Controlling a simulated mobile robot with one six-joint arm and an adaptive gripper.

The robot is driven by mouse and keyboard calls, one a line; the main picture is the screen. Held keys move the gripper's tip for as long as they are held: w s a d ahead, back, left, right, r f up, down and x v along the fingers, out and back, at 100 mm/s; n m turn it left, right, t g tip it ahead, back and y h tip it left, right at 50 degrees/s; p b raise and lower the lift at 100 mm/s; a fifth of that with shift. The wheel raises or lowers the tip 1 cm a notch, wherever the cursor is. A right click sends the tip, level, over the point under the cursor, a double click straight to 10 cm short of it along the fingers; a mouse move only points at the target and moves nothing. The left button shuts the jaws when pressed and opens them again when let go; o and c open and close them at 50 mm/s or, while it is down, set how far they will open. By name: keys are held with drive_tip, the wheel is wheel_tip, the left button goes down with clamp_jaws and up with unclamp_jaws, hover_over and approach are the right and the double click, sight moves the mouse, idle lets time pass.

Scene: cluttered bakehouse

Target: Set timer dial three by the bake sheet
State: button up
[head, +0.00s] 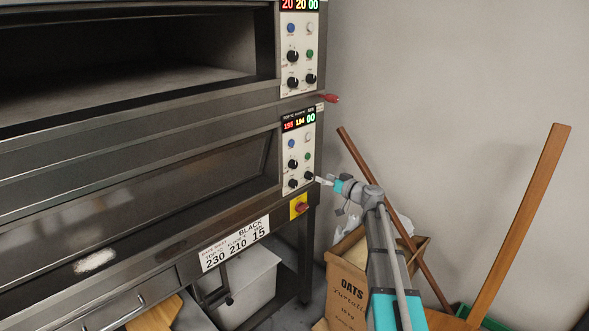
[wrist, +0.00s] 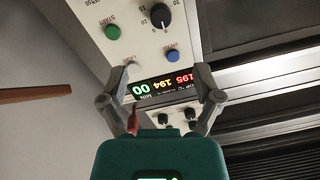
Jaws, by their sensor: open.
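The bake sheet (head: 235,244) is a white card on the oven front below the lower deck, reading BLACK and 230, 210, 15. The lower control panel (head: 299,152) shows 195, 194 and a green 00. It has three black dials: an upper left dial (head: 293,164), a lower left dial (head: 293,183) and a lower right dial (head: 309,175). I cannot read which is dial three. My gripper (head: 324,181) is open and empty, just right of the lower right dial. In the wrist view the panel is upside down; the upper left dial (wrist: 160,16) lies beyond my fingers (wrist: 163,82).
The upper control panel (head: 299,50) has a similar layout and shows 20, 20, 00. A red handle (head: 330,98) sticks out between the decks. A yellow-and-red switch (head: 299,206) is below the lower panel.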

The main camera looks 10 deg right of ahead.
sight(295, 166)
drive_tip(key=shift+w+a, duration=0.1)
drive_tip(key=shift+a, duration=0.05)
drive_tip(key=x, duration=1.3)
drive_tip(key=shift+w+a, duration=0.15)
drive_tip(key=shift+a, duration=0.05)
clamp_jaws()
idle(0.4)
